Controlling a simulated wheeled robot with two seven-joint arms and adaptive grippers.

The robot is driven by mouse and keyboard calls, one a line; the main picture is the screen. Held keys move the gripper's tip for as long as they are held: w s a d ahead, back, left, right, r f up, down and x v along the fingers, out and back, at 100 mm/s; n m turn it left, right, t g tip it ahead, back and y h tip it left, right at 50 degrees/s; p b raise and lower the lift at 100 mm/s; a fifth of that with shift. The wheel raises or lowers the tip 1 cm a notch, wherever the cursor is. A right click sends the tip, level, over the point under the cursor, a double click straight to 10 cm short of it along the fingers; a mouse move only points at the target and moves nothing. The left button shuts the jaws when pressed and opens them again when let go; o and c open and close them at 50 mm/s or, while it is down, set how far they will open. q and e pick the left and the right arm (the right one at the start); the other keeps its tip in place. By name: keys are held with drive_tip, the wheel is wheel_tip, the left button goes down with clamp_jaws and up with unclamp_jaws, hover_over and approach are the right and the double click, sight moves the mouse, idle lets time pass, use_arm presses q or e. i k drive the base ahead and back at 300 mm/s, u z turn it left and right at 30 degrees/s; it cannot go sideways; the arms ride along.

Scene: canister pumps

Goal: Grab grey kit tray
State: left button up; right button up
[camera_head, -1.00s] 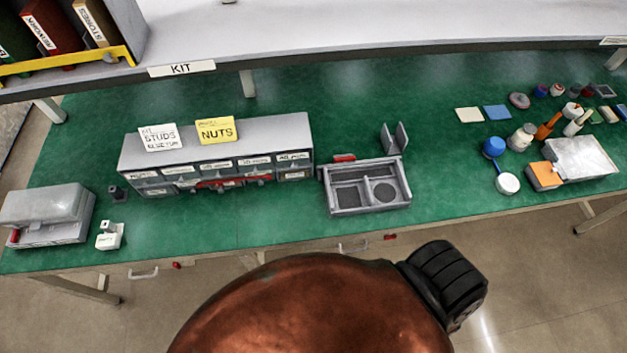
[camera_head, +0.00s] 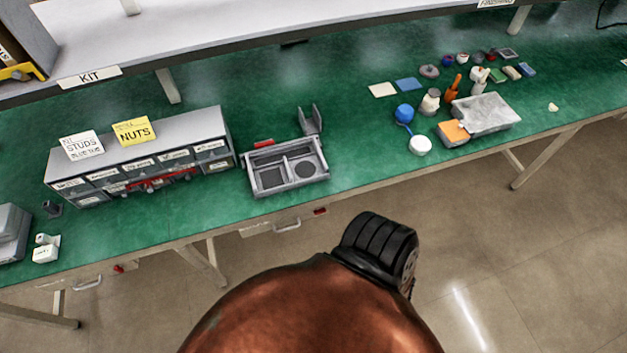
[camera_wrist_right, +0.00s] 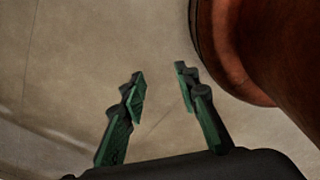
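The grey kit tray (camera_head: 286,183) sits on the green bench top near its front edge, in the middle of the head view. It has compartments, one with a round recess. No gripper shows near the tray. My right gripper (camera_wrist_right: 160,92) shows in the right wrist view, with its two green-padded fingers apart and nothing between them, over the bare floor. The tray is not in the right wrist view. My left gripper is not in view.
A grey drawer unit (camera_head: 185,133) with STUDS and NUTS cards stands left of the tray. A grey bracket (camera_head: 311,120) stands behind it. Blue and white items, bottles and a pale block (camera_head: 486,113) lie to the right. Green bench between tray and these is clear.

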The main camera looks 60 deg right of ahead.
sight(276, 170)
drive_tip(key=u, duration=0.1)
drive_tip(key=k, duration=0.2)
drive_tip(key=z, duration=1)
